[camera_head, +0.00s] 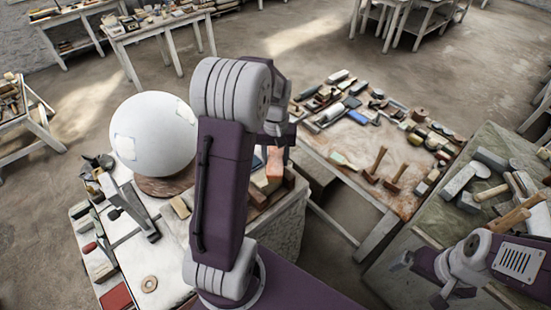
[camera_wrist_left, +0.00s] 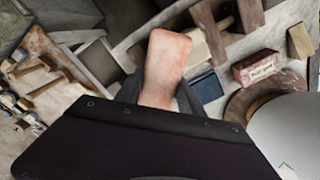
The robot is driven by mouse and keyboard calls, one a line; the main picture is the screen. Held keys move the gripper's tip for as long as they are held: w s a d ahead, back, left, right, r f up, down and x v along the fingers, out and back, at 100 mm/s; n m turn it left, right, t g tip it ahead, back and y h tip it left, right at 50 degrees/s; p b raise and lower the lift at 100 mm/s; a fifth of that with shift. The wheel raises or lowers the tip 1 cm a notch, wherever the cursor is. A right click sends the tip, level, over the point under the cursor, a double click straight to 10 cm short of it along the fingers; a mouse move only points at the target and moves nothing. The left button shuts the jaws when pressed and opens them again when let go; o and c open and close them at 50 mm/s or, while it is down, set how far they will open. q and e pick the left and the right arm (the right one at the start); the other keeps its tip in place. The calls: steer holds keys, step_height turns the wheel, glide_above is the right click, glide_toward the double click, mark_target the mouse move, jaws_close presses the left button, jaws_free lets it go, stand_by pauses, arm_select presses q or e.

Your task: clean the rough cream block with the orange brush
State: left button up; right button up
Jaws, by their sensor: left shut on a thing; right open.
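My left gripper (camera_head: 278,143) is over the right part of the near white-topped worktable, partly hidden behind my arm. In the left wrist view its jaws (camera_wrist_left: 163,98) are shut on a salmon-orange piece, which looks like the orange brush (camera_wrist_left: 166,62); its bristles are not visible. The orange piece also shows below the gripper in the head view (camera_head: 274,165). Several cream or tan blocks lie nearby, one in the head view (camera_head: 180,207) and one in the left wrist view (camera_wrist_left: 300,41); I cannot tell which is the rough cream block. My right gripper (camera_head: 422,280) is open at lower right.
A large white sphere (camera_head: 153,134) stands on a round brown base (camera_head: 166,184). A reddish labelled box (camera_wrist_left: 257,69) lies near the base. Tools crowd the left of the worktable. A second table (camera_head: 338,142) holds mallets and brushes; floor separates the two tables.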

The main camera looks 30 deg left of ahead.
mark_target(275, 169)
arm_select(q)
steer(key=shift+s+d+r, duration=0.1)
steer(key=shift+s+d, duration=0.2)
steer(key=shift+s, duration=0.25)
steer(key=shift+s+d, duration=0.3)
steer(key=shift+s, duration=0.2)
steer(key=shift+s+d+b, duration=0.25)
steer(key=shift+s, duration=0.25)
steer(key=shift+s+d+b, duration=0.25)
steer(key=shift+s, duration=0.2)
steer(key=shift+w+a+p, duration=0.45)
steer(key=shift+w+p, duration=0.05)
steer(key=shift+w, duration=0.35)
steer(key=shift+w+a, duration=0.35)
steer(key=shift+w, duration=0.25)
steer(key=shift+w+a, duration=0.3)
steer(key=shift+w, duration=0.25)
steer(key=shift+s+d+r, duration=0.3)
steer(key=shift+s+r, duration=0.05)
steer(key=shift+s, duration=0.2)
steer(key=shift+s+d+r, duration=0.3)
steer(key=shift+s, duration=0.2)
steer(key=shift+w+f, duration=0.1)
steer(key=shift+f, duration=0.1)
